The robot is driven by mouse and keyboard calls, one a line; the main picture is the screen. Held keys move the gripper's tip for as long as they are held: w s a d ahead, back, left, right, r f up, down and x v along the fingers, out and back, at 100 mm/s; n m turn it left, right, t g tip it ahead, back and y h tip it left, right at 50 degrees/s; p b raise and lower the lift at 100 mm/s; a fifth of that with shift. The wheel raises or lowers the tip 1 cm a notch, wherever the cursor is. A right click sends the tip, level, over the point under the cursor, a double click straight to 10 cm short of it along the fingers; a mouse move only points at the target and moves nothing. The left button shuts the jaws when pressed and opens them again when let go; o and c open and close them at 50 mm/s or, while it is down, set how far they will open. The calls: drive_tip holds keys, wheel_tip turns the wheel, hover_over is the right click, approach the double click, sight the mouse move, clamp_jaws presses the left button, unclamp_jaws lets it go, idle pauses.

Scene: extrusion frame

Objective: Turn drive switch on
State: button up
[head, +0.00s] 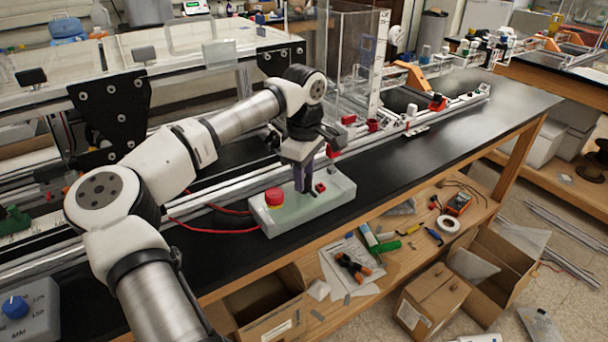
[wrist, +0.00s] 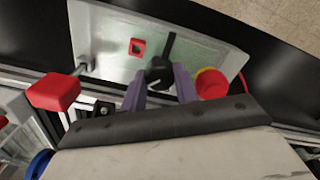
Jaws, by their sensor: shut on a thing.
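A pale grey-green control box (head: 310,212) sits on the black bench; its top face also shows in the wrist view (wrist: 110,40). A black rotary knob (wrist: 158,74) with a dark bar pointing up in the wrist view sits on this face; I take it as the drive switch. My gripper (head: 303,183) points down onto the box. Its purple fingers (wrist: 160,84) are shut on the knob, one on each side. I cannot read any on/off marking.
A red mushroom button (head: 274,196) on a yellow base stands close beside the fingers. A small red square button (wrist: 137,47) and a metal toggle (wrist: 83,67) are also on the box. Aluminium rails (head: 225,190) run behind it; a wooden shelf (head: 405,260) lies below the bench.

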idle(0.3)
drive_tip(key=o, duration=1)
drive_tip(key=shift+r, duration=0.1)
wheel_tip(320, 180, up, 14)
drive_tip(key=shift+f+b, duration=0.15)
drive_tip(key=shift+b, duration=0.75)
